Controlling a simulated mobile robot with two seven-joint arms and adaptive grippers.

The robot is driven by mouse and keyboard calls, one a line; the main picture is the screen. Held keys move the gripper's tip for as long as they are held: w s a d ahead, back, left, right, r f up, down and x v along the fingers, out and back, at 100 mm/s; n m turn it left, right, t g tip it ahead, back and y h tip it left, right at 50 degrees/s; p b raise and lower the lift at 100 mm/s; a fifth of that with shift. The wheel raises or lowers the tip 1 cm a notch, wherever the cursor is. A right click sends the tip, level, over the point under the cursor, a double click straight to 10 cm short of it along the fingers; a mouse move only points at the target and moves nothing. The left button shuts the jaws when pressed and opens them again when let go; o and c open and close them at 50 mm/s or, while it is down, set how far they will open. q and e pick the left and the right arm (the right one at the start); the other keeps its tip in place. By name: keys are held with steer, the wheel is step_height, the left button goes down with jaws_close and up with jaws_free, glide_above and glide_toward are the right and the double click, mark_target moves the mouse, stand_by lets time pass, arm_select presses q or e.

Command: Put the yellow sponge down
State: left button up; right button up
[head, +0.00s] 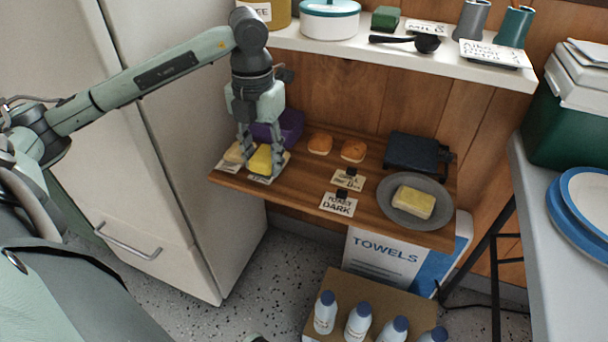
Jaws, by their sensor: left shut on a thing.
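The yellow sponge (259,161) is between the fingers of my left gripper (262,152), at the left end of the wooden shelf (300,180). The gripper points down and is shut on the sponge. The sponge is low, at or just above a white card (262,179); I cannot tell if it touches. The fingers hide part of it. A beige item (238,152) lies close on its left, and a purple box (288,125) stands behind. My right gripper is not in view.
Two orange-brown buns (320,143) (353,150), a dark appliance (416,153) and a grey plate (438,212) with a pale yellow block (413,202) are on the shelf. A white upper shelf (400,57) overhangs behind. The fridge (190,140) is left.

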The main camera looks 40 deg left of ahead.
arm_select(q)
glide_above(302, 189)
step_height(302, 189, down, 5)
steer(key=shift+s+r+p, duration=0.15)
steer(key=shift+p, duration=0.15)
step_height(302, 189, down, 3)
steer(key=shift+f, duration=0.6)
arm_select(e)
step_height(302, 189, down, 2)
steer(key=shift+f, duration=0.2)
arm_select(q)
steer(key=shift+f, duration=0.1)
steer(key=o, duration=0.9)
steer(key=shift+o, duration=0.2)
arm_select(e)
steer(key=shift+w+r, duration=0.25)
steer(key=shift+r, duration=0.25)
